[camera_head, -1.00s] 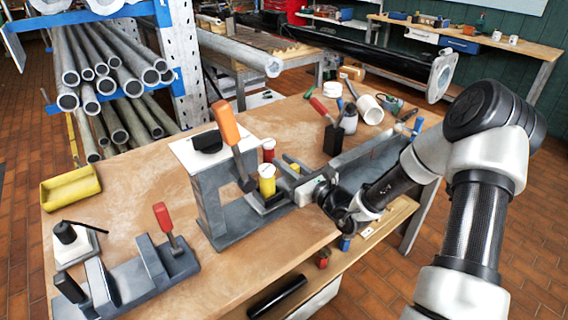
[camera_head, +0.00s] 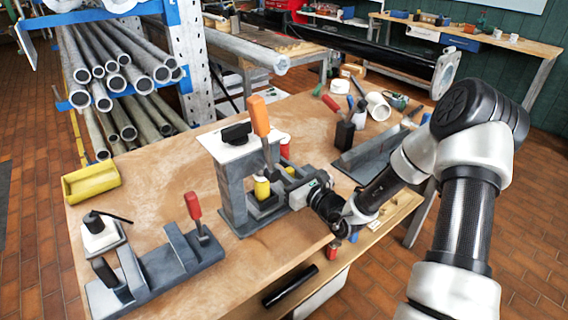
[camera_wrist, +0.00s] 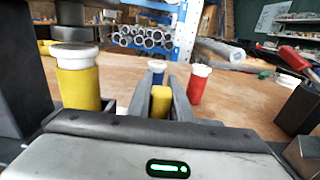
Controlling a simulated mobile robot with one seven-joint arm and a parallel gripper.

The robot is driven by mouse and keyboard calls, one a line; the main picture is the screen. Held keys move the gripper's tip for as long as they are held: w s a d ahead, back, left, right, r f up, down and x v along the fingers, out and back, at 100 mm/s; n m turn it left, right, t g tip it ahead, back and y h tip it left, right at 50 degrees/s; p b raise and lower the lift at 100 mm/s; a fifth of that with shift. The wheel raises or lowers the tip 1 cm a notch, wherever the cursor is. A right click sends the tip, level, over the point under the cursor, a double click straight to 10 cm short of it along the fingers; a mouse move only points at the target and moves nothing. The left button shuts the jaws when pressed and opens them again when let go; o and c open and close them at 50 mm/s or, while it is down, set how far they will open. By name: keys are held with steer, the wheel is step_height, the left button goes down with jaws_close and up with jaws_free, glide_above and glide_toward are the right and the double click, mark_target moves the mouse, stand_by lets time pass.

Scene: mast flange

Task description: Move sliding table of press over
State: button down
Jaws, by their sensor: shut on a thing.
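The press (camera_head: 232,185) is a grey upright frame with a white top plate and an orange-handled lever (camera_head: 260,117). Its sliding table (camera_head: 265,208) is low and grey at the frame's right side, partly hidden by my gripper. White-capped cylinders stand there: a yellow one (camera_wrist: 78,80), a red one (camera_wrist: 198,85) and a blue one (camera_wrist: 156,70). In the wrist view my gripper (camera_wrist: 160,88) has its two dark fingers on either side of a small yellow handle (camera_wrist: 160,103) and is shut on it. The handle's join to the table is hidden.
A grey fixture with a red-handled clamp (camera_head: 193,207) lies at the front left, beside a yellow bin (camera_head: 91,184). A pipe rack (camera_head: 125,75) is behind.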

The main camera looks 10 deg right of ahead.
steer(key=shift+s+a+f, duration=0.15)
steer(key=shift+s+a, duration=0.05)
steer(key=shift+a, duration=0.05)
steer(key=c, duration=1.6)
jaws_free()
steer(key=shift+s+d, duration=0.1)
steer(key=shift+s+d, duration=0.25)
steer(key=p+v, duration=0.1)
steer(key=v, duration=1.5)
steer(key=shift+s, duration=0.35)
